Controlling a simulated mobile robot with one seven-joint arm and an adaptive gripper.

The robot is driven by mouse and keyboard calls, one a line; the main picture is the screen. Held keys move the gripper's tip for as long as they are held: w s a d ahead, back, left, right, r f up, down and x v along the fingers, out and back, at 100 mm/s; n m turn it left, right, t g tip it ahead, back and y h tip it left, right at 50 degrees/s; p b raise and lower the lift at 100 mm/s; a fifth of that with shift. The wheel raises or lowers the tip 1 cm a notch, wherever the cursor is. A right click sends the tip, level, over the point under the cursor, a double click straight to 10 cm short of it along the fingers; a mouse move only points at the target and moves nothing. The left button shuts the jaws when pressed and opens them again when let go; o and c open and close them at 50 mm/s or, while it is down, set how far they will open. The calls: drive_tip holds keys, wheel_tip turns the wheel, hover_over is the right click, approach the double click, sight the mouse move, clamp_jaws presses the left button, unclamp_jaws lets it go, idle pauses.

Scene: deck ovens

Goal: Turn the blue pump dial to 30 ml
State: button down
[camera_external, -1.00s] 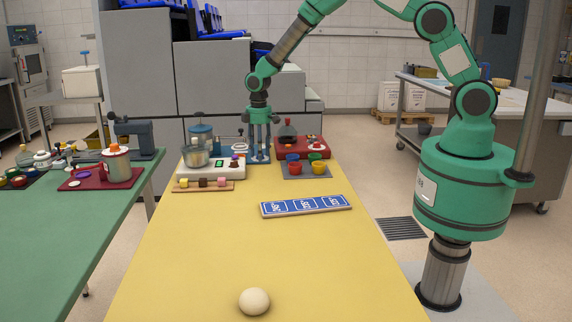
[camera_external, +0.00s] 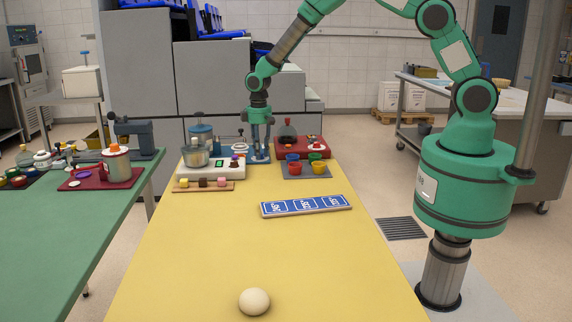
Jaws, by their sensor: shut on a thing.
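My gripper (camera_external: 260,150) points straight down at the far end of the yellow table. Its fingers are shut low over a small device with a pale blue and white base (camera_external: 259,159), where the blue pump dial is. The dial itself is hidden between the fingers, and its setting is too small to read.
Left of my gripper stand a white mixer scale (camera_external: 228,172) with a bowl and a blue-lidded jar (camera_external: 201,131). Right are a red tray (camera_external: 318,152) and a grey tray (camera_external: 322,174) with coloured cups. A blue sign board (camera_external: 306,206) and pale ball (camera_external: 254,301) lie nearer.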

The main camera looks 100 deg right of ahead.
drive_tip(key=shift+m+p, duration=0.45)
drive_tip(key=shift+m, duration=1.75)
drive_tip(key=c, duration=1.4)
unclamp_jaws()
drive_tip(key=shift+r, duration=0.1)
wheel_tip(320, 180, up, 12)
